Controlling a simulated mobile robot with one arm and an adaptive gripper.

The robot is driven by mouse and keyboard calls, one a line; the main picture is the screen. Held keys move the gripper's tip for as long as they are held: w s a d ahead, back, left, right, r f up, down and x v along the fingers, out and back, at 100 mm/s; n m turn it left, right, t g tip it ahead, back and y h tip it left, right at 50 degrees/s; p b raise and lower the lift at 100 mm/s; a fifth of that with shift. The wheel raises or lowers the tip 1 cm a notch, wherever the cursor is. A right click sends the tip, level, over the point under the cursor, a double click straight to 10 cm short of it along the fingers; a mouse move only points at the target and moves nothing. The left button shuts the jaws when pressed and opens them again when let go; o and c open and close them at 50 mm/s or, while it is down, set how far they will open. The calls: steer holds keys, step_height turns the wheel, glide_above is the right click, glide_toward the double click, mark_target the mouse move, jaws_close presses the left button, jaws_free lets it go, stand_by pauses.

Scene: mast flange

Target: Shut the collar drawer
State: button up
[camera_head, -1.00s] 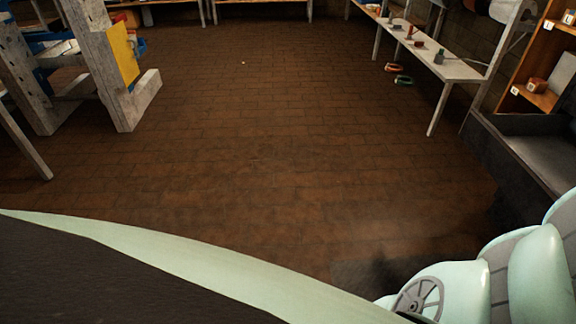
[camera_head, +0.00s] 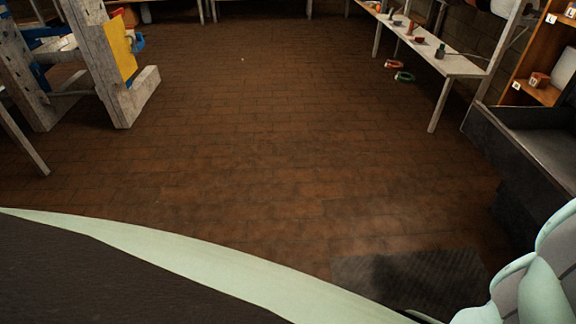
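I cannot make out a thing that is surely the collar drawer. A dark, open-topped, box-like unit (camera_head: 535,150) stands at the right edge. I cannot tell whether it is or holds the drawer. My gripper is out of view; only pale green parts of my own arm show at the lower right.
A dark mat (camera_head: 408,278) lies on the brown tiled floor near the dark unit. Wooden shelves (camera_head: 540,60) stand far right. A wooden frame (camera_head: 105,65) stands left. The middle floor is clear.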

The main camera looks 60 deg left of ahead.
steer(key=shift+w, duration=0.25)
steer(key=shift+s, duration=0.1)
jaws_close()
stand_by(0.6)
